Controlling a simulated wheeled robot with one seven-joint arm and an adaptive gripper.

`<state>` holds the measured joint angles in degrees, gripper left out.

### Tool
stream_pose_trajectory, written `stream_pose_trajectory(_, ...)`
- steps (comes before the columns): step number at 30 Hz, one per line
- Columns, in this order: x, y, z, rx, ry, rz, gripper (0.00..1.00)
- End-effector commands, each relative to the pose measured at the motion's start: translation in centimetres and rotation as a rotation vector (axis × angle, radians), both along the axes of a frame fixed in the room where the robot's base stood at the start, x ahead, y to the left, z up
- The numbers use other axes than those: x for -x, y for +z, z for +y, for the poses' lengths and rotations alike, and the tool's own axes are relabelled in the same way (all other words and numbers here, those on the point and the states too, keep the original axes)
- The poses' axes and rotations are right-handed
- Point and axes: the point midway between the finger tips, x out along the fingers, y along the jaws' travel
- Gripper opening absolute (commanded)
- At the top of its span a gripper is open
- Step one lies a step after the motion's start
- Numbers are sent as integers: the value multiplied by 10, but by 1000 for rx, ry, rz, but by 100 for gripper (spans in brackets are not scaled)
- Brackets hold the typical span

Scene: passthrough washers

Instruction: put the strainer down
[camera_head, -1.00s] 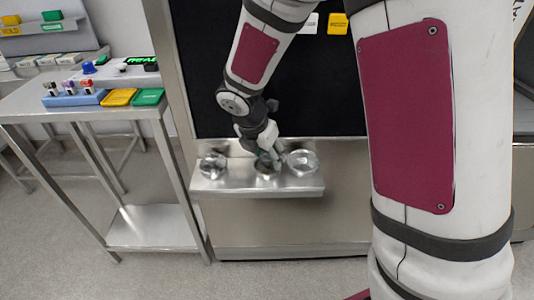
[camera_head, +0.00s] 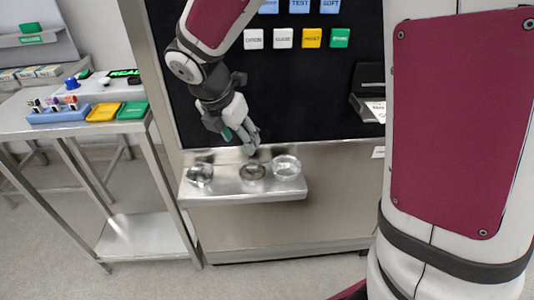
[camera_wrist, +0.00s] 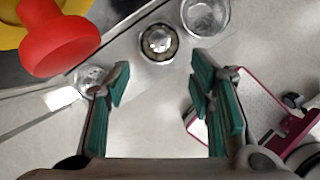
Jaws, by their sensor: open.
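Three small round items stand in a row on a steel shelf (camera_head: 225,193). The middle one, dark-rimmed with a shiny centre, looks like the strainer (camera_head: 252,173); it also shows in the wrist view (camera_wrist: 158,42). My gripper (camera_head: 250,146) is above and just behind it, apart from it and empty. The strainer's fine mesh is too small to make out.
A clear round dish (camera_head: 286,167) sits right of the strainer and another round vessel (camera_head: 200,175) left of it. A red knob (camera_wrist: 60,42) is close to the wrist camera. A steel side table (camera_head: 75,128) with coloured items stands at the left.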

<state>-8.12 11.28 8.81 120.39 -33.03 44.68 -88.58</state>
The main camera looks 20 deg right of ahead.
Motion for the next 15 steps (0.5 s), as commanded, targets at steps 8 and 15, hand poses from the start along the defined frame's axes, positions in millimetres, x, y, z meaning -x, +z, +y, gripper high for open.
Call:
stream_pose_trajectory(8, 28, 27, -17, -56, -228, -65, 49)
stream_pose_trajectory(15, 122, 74, -50, -247, -898, -221, 49)
